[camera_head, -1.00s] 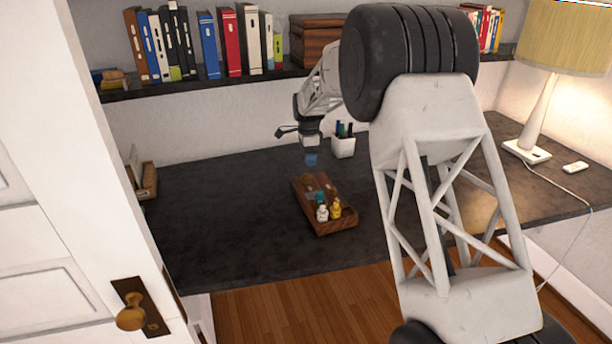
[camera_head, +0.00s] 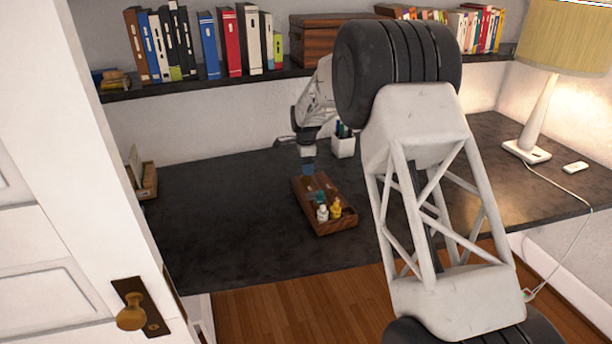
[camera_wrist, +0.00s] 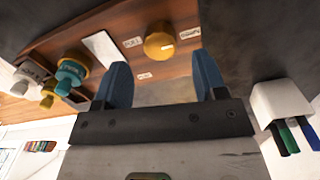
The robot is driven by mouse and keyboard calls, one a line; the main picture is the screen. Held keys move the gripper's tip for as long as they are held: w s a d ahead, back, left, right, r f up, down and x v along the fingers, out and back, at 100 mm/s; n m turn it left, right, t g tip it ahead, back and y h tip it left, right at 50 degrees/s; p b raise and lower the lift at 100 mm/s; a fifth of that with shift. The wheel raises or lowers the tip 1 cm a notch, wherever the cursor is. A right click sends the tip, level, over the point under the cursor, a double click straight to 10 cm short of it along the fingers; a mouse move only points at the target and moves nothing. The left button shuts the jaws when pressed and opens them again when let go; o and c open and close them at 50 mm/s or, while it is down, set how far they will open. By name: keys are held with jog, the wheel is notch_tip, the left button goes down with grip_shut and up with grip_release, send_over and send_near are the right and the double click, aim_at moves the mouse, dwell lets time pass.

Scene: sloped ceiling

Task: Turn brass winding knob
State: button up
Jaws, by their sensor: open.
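The brass knob (camera_wrist: 159,45) is round and golden, with a pale pointer mark on its face. It sits on a brown wooden panel (camera_wrist: 205,22) with small white labels around it. In the head view a wooden tray-like box (camera_head: 345,227) lies on the dark desk, and the knob is too small there to make out. My gripper (camera_wrist: 158,60) is open, with its two blue fingers apart and nothing between them. The knob appears just beyond the fingertips, within the gap between them in the picture; I see no contact. In the head view my gripper (camera_head: 308,168) hangs over the box's far end.
A white pen cup (camera_head: 344,148) stands close behind my gripper.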

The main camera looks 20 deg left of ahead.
aim_at(306, 179)
jog(key=shift+f, duration=2.2)
jog(key=c, duration=0.9)
